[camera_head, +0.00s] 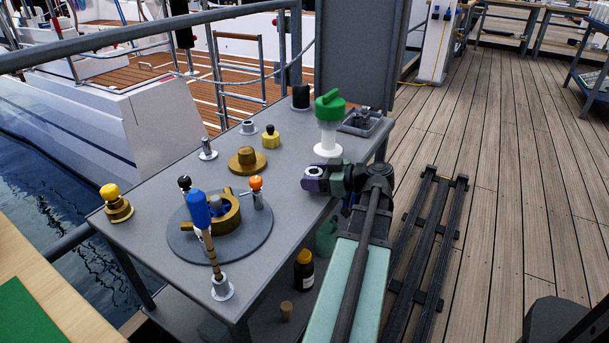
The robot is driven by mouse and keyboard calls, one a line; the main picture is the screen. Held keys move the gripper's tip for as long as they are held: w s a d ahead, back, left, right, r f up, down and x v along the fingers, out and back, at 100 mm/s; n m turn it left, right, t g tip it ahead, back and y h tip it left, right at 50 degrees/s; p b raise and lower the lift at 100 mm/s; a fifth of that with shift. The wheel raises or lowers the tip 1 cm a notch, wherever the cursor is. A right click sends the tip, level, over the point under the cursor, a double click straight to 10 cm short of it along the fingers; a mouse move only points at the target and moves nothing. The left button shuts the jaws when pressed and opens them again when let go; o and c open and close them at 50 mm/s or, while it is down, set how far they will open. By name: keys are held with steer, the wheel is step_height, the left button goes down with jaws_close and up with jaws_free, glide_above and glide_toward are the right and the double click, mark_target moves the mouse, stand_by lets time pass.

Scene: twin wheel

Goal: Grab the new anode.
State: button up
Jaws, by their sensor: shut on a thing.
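My gripper (321,180) is at the end of my arm, over the right side of the grey table. It is shut on a small light grey, ring-like piece (309,171) at its tip, which looks like the new anode. The fingers and most of this piece are too small and hidden to make out. I cannot tell how far above the table top they are. The grey table (160,177) holds several other parts, none of them touched by my gripper.
A green-capped white container (329,117) stands just behind my gripper. A grey tray (364,123) is behind it. A blue-handled tool (199,208) stands near a brass collar on a round grey plate (184,238). A brass flange (247,161) and yellow-topped pieces stand farther left.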

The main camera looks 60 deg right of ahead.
steer(key=f+v, duration=0.3)
steer(key=v, duration=1.2)
steer(key=shift+s, duration=0.4)
